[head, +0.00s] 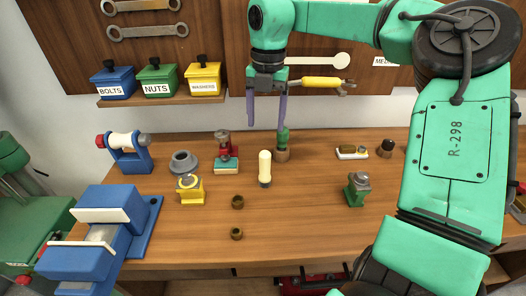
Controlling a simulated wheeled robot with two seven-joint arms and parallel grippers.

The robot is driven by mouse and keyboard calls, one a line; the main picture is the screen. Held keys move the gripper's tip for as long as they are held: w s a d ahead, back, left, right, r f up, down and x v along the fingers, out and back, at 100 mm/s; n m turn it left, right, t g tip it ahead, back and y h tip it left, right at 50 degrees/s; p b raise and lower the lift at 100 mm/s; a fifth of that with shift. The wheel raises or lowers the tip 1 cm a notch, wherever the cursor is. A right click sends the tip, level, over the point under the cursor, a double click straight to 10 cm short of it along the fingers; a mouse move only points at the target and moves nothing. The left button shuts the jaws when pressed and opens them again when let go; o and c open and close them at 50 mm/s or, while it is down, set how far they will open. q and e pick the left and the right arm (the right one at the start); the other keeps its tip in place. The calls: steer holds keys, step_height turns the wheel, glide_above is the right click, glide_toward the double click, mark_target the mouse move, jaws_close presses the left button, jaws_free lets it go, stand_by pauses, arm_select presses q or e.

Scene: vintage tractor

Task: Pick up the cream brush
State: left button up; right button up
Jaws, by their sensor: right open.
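The cream brush (265,167) is on the wooden workbench, near its middle. It shows as a pale, rounded, elongated shape with a dark lower end; I cannot tell whether it stands or lies. My right gripper (266,122) hangs above and behind it in the picture, with two purple fingers pointing down. The fingers are apart with nothing between them, and they are clear of the brush. My left gripper is not in view.
A small brown pot with a green top (282,154) stands close behind the brush. A red and teal item (226,158) and a yellow one (190,190) are to its left. Two small brown nuts (237,202) lie in front.

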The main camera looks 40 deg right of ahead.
mark_target(266, 152)
steer(key=f, duration=0.1)
steer(key=s+a+f+p, duration=0.1)
steer(key=f, duration=0.2)
steer(key=shift+s+a+f, duration=0.2)
steer(key=shift+s, duration=0.15)
steer(key=f+p, duration=0.1)
steer(key=f, duration=0.1)
steer(key=f+p, duration=0.1)
steer(key=f, duration=0.3)
steer(key=shift+w+d+p, duration=0.25)
steer(key=shift+w+p, duration=0.1)
steer(key=shift+p, duration=0.05)
steer(key=shift+f, duration=0.35)
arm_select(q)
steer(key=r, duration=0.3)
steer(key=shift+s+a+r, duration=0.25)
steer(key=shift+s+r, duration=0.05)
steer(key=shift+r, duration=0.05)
arm_select(e)
steer(key=shift+s+a, duration=0.1)
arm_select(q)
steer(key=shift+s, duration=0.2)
arm_select(e)
jaws_close()
